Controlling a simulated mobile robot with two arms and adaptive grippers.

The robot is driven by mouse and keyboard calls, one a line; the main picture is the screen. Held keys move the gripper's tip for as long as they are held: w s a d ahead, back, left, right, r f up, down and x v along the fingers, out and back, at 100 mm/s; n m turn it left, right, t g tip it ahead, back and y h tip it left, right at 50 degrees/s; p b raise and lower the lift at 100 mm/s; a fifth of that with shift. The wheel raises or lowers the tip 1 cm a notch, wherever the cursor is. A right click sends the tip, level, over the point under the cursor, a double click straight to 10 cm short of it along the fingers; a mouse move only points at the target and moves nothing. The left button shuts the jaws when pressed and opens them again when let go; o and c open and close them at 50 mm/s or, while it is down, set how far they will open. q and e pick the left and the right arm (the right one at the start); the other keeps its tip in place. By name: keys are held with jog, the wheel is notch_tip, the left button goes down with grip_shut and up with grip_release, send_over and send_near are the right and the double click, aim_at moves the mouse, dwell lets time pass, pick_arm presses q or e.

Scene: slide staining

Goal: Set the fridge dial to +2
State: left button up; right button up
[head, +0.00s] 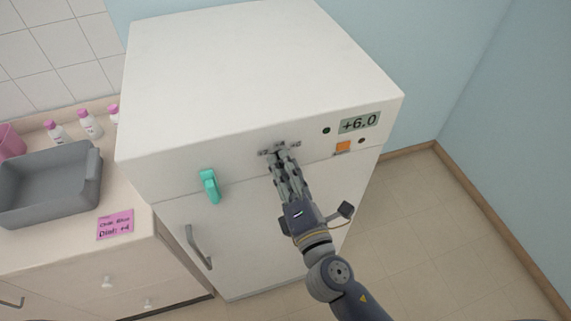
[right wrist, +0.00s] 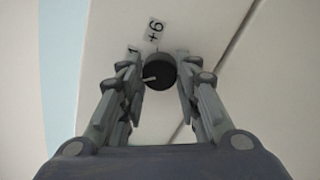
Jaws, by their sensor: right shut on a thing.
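The fridge (head: 240,75) is a white box with a display (head: 359,123) that reads +6.0. My right gripper (head: 279,155) is at the upper front panel, with its fingers around the dial. In the right wrist view the dial (right wrist: 157,72) is a round black knob with a pale pointer line, between the two fingers of my right gripper (right wrist: 158,78). A label (right wrist: 154,30) reading +6 shows upside down beside the dial. In the head view the dial is mostly hidden by the fingers. My left gripper is not in view.
A teal handle-like part (head: 209,185) and a grey door handle (head: 198,248) are on the fridge front. An orange square (head: 343,146) is below the display. At left, a counter holds a grey tub (head: 48,190), several bottles and a pink note (head: 115,225). Floor at right is clear.

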jog(key=n, duration=0.1)
jog(key=n+p, duration=0.1)
jog(key=n, duration=0.1)
jog(key=n+p, duration=0.1)
jog(key=n, duration=0.1)
jog(key=shift+w+d+r+y, duration=0.1)
jog(key=shift+r+y, duration=0.2)
dwell(0.4)
jog(key=o, duration=1.1)
jog(key=shift+w+f, duration=0.15)
jog(key=v, duration=1.2)
